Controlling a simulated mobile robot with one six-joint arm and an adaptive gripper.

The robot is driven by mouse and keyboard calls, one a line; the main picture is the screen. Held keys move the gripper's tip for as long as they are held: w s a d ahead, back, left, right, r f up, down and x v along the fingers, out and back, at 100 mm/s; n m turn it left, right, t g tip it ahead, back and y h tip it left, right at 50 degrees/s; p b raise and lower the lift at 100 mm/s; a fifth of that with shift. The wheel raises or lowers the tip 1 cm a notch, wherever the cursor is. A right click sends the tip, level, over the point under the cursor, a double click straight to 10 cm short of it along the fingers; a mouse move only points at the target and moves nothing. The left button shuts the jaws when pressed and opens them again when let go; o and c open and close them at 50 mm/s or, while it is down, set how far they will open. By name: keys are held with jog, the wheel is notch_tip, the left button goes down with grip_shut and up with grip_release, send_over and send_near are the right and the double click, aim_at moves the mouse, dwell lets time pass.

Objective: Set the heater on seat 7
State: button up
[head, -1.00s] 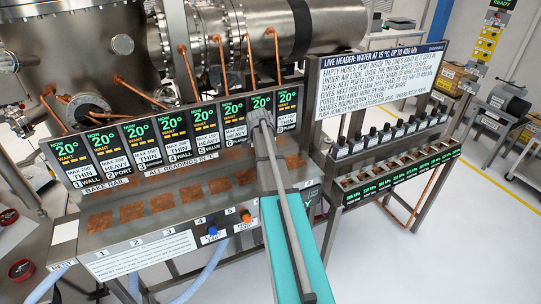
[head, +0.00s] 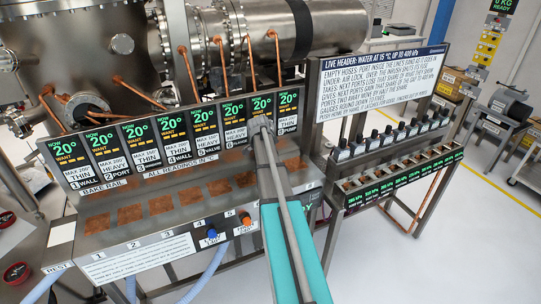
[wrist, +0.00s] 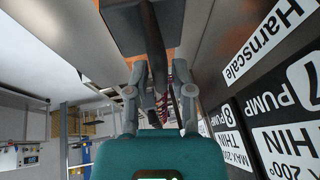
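The bake rail (head: 120,247) runs across the head view with a row of square copper pads and numbered panels. The seat 7 panel (head: 262,105) reads 20°. My arm covers the seat 7 pad, while the seat 8 pad (head: 295,163) shows to its right. My gripper (wrist: 160,80) shows in the wrist view as two grey fingers, with a gap between them. A dark bar (wrist: 152,35) runs between the fingers, near the left one, below a grey block (wrist: 140,12). I cannot tell whether the fingers touch the bar, nor whether it belongs to the heater.
Upright panels 7 (wrist: 307,82) and 8 (wrist: 228,115) stand close on the right of the wrist view. Copper pipes (head: 188,70) rise behind the rail. The live header stand (head: 400,175) is to the right. Blue hoses (head: 205,280) hang in front.

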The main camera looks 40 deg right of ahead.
jog(key=shift+o, duration=0.4)
jog(key=shift+r, duration=0.2)
jog(key=p+v, duration=1.1)
jog(key=v, duration=0.1)
dwell(0.4)
jog(key=shift+f, duration=0.1)
dwell(0.6)
jog(key=shift+a, duration=0.1)
jog(key=s+a+n+y, duration=0.1)
jog(key=s+a+n, duration=0.4)
jog(key=a, duration=0.8)
jog(key=s+a+f+n+y, duration=0.1)
jog(key=s+a+n+y, duration=0.1)
jog(key=s+a+n, duration=0.3)
jog(key=s+a+n+g+y, duration=0.1)
jog(key=s+a+n, duration=0.5)
jog(key=a, duration=1.5)
jog(key=n, duration=0.5)
jog(key=shift+f+y, duration=0.4)
